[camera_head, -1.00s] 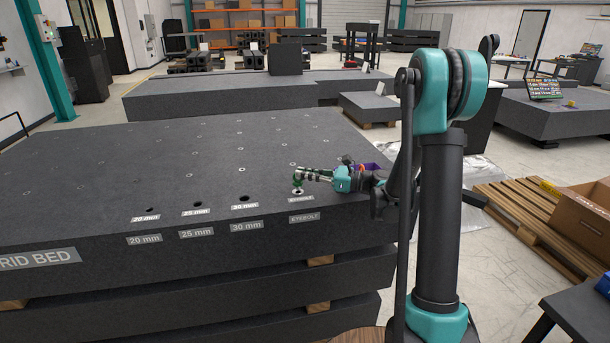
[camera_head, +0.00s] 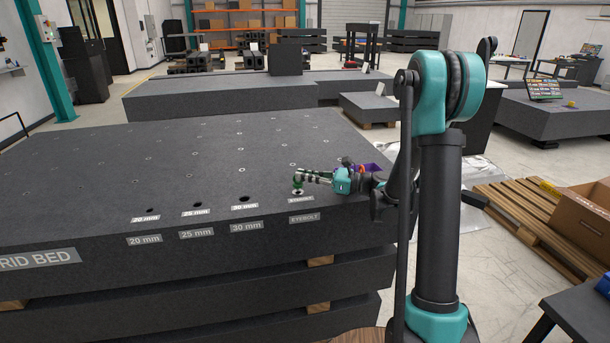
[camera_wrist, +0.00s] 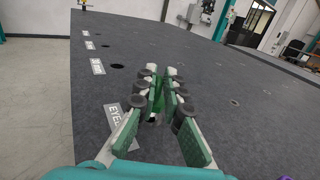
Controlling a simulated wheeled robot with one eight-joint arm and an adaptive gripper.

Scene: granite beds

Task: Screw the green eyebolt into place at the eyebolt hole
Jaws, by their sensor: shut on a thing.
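The green eyebolt (camera_head: 298,182) stands at the eyebolt hole near the front right edge of the granite bed, just behind the EYEBOLT label (camera_head: 304,218). It looks upright, with its lower end at the hole's pale rim (camera_head: 297,192). My gripper (camera_head: 300,176) reaches in from the right, lying almost level above the bed, and is shut on the eyebolt. In the wrist view the green eyebolt (camera_wrist: 156,98) shows between the fingers of my gripper (camera_wrist: 161,84). How deep its thread sits cannot be seen.
The granite bed (camera_head: 90,180) has holes labelled 20 mm, 25 mm and 30 mm (camera_head: 243,199) to the left of the eyebolt. A purple container (camera_head: 370,167) sits behind my wrist. A pallet (camera_head: 520,215) and a cardboard box (camera_head: 585,220) stand at right.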

